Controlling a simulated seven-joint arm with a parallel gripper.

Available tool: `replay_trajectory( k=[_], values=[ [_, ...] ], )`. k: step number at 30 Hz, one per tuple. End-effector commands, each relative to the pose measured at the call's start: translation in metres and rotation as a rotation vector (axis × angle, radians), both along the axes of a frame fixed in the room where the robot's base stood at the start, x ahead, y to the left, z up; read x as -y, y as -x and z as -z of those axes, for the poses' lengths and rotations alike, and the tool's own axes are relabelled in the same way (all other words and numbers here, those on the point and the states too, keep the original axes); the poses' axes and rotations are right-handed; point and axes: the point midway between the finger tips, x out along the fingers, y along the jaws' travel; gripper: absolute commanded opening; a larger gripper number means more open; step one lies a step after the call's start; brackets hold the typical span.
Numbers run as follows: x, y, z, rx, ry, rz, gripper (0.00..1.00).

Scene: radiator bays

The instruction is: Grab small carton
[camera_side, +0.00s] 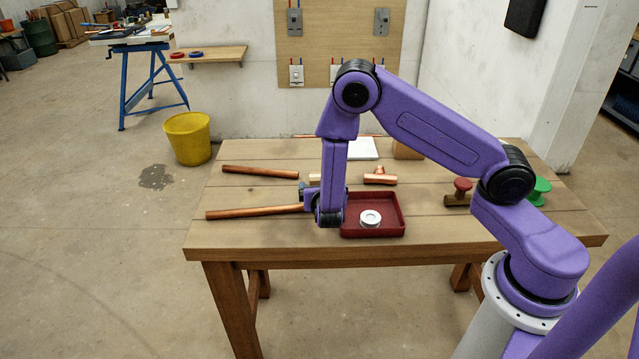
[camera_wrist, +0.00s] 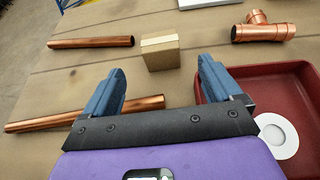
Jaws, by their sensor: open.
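The small carton (camera_wrist: 160,52) is a tan cardboard box with a pale tape strip, standing on the wooden table. In the side view a tan patch of it (camera_side: 314,179) shows just behind my gripper, mostly hidden by my arm. My gripper (camera_wrist: 162,72) has its two blue fingers spread apart with nothing between them. In the wrist view the carton lies just beyond the fingertips, roughly centred between them, and not between the jaws. In the side view my gripper (camera_side: 305,191) is low over the table, left of the red tray.
A red tray (camera_side: 397,231) holding a white ring (camera_side: 370,218) sits right of my gripper. A long copper pipe (camera_side: 255,211) runs under the left finger; another pipe (camera_side: 260,172) lies farther back. A copper tee (camera_side: 380,177) and a white panel (camera_side: 362,148) lie behind.

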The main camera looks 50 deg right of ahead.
Motion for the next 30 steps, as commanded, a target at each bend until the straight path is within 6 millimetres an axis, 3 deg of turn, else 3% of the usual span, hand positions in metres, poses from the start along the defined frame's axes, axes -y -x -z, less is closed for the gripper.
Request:
replay_trajectory(
  k=[9, 30],
  values=[
    [0.035, -0.037, 0.021, 0.001, -0.001, 0.004, 0.92],
    [0.076, -0.081, 0.042, 0.000, -0.002, 0.002, 0.92]
  ],
)
